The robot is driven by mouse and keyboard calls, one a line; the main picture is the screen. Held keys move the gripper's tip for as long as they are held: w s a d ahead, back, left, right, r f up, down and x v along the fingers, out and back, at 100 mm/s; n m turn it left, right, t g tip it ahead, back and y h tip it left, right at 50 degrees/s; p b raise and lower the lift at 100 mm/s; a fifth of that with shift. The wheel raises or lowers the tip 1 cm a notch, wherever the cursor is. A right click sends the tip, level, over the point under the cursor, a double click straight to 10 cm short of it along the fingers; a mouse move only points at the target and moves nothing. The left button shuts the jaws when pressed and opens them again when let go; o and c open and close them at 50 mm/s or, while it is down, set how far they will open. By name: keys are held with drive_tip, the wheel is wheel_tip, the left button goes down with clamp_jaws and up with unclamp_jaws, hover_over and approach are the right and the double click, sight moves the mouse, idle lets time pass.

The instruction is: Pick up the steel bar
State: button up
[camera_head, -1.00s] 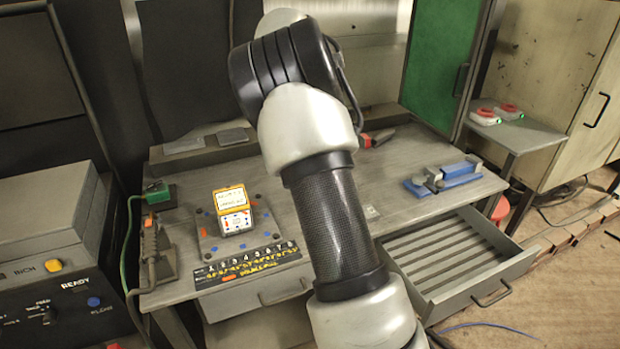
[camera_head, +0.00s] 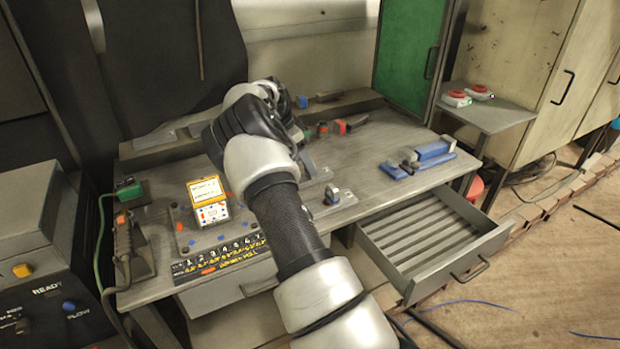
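I cannot pick out the steel bar with certainty. Long grey strips lie side by side in the open drawer (camera_head: 470,268); whether they are loose bars or the drawer's ribbed floor I cannot tell. A blue vise-like fixture (camera_head: 430,158) with a grey block stands at the bench's right end.
The workbench (camera_head: 375,165) has bare surface between the grey and blue fixtures. A yellow-and-white box (camera_head: 208,202) stands on a plate at left, behind a numbered strip (camera_head: 222,262). A red-ended tool (camera_head: 340,127) lies at the back. A side table (camera_head: 500,112) holds red-topped items.

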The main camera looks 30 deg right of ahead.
sight(308, 175)
drive_tip(key=shift+w+x, duration=0.2)
drive_tip(key=shift+x, duration=1.25)
drive_tip(key=shift+w+x, duration=0.2)
drive_tip(key=shift+x, duration=1.2)
drive_tip(key=c, duration=1.3)
drive_tip(key=shift+r, duration=0.1)
drive_tip(key=shift+c, duration=0.9)
wheel_tip(308, 175, up, 10)
drive_tip(key=shift+f, duration=0.2)
wheel_tip(308, 175, up, 4)
drive_tip(key=p, duration=0.3)
drive_tip(key=shift+f, duration=0.15)
